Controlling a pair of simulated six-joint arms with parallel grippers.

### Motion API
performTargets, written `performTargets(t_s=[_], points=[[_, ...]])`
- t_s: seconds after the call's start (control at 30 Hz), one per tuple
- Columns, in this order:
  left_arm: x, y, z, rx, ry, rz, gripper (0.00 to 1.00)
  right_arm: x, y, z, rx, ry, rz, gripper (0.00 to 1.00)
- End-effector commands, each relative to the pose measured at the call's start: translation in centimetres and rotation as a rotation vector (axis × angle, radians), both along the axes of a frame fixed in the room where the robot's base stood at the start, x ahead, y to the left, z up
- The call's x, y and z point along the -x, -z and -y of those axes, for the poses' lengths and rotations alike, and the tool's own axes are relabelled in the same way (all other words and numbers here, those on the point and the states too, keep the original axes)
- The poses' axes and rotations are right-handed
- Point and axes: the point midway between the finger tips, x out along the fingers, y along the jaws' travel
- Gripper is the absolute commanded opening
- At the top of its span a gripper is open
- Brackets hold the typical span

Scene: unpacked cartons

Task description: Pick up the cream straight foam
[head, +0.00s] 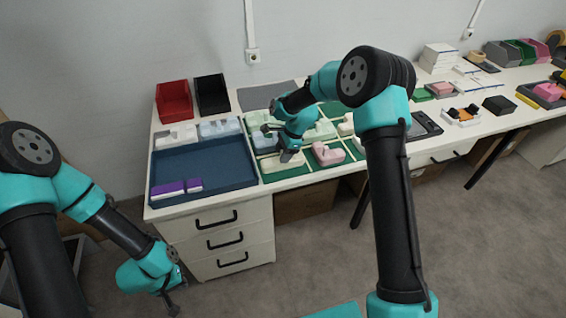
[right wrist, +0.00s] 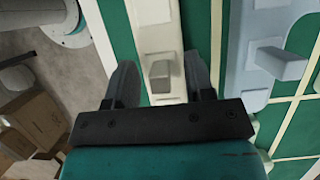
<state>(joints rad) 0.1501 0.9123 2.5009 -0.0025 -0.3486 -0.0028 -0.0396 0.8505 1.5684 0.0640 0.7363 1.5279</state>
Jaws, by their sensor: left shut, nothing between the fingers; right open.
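The cream straight foam (head: 274,165) lies in a front compartment of the green divided mat, partly hidden under my right gripper (head: 286,156) in the head view. In the right wrist view the cream foam (right wrist: 155,32) runs up the picture with a small raised block on it. My right gripper (right wrist: 160,88) is open, with one finger on each side of the foam's near end. I cannot tell if the fingers touch it. My left gripper (head: 171,304) is shut and empty, low beside the table at the left.
A light blue foam (right wrist: 265,45) lies right of the cream one in the right wrist view. A pink foam (head: 328,153) sits in the neighbouring compartment. A dark blue tray (head: 215,172) holding purple pieces is at the left; red (head: 174,101) and black bins stand behind it.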

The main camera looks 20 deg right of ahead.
Motion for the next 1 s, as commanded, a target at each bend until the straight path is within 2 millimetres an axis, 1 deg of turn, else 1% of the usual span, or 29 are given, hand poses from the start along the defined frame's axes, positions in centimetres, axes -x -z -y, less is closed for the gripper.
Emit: performTargets(t_s=[0.07,0.5,0.57,0.87,1.0], points=[[0.0,0.0,0.0,0.0,0.0,0.0,0.0,0.0,-0.01,0.0,0.0,0.0,0.0,0.47],[0.0,0.0,0.0,0.0,0.0,0.0,0.0,0.0,-0.01,0.02,0.0,0.0,0.0,0.05],[0.0,0.0,0.0,0.0,0.0,0.0,0.0,0.0,-0.01,0.02,0.0,0.0,0.0,0.0],[0.0,0.0,0.0,0.0,0.0,0.0,0.0,-0.01,-0.1,0.01,0.0,0.0,0.001,0.0],[0.0,0.0,0.0,0.0,0.0,0.0,0.0,-0.04,-0.7,0.01,0.0,0.0,0.002,0.0]])
